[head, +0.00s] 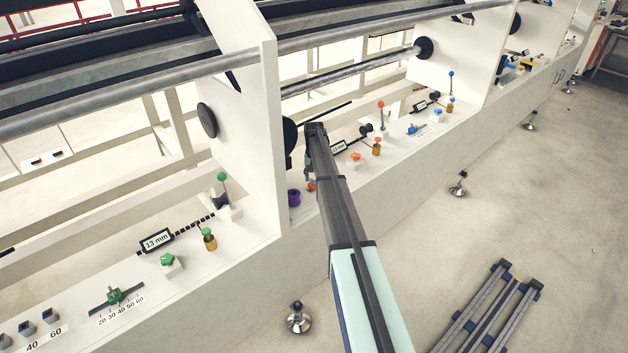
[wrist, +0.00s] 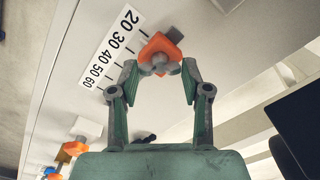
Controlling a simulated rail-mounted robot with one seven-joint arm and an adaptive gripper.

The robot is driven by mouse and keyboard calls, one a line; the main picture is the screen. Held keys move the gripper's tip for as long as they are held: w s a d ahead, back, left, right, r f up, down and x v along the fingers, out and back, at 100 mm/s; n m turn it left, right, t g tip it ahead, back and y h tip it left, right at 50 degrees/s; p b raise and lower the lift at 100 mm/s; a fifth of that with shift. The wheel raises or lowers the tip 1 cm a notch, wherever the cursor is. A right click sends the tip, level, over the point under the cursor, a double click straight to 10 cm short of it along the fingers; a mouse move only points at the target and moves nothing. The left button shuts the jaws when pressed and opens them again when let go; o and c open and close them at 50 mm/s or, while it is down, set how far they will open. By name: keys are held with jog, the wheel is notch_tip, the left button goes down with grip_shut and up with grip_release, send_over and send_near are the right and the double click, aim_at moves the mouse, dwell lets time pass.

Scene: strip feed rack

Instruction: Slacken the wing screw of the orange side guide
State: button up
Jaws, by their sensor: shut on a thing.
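The orange side guide (wrist: 168,45) shows in the wrist view as an orange block on a grey slide, beside the 20 end of a white number scale (wrist: 110,48). Its grey wing screw (wrist: 160,64) points toward my wrist camera. The rest of the guide is hidden behind my arm there.
An upright white panel (head: 262,140) rises to the left. To the right are an orange knob (head: 355,158), an orange-capped brass piece (head: 377,147) and an orange-topped lever (head: 381,112). A green side guide (head: 114,296) sits further left.

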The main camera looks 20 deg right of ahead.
aim_at(314, 179)
jog(key=shift+f+n+b, duration=0.1)
jog(key=shift+n+b, duration=0.2)
jog(key=shift+n, duration=0.6)
jog(key=shift+s, duration=0.1)
jog(key=o, duration=1.2)
jog(key=shift+c, duration=0.2)
notch_tip(314, 179, up, 12)
jog(key=shift+d, duration=0.15)
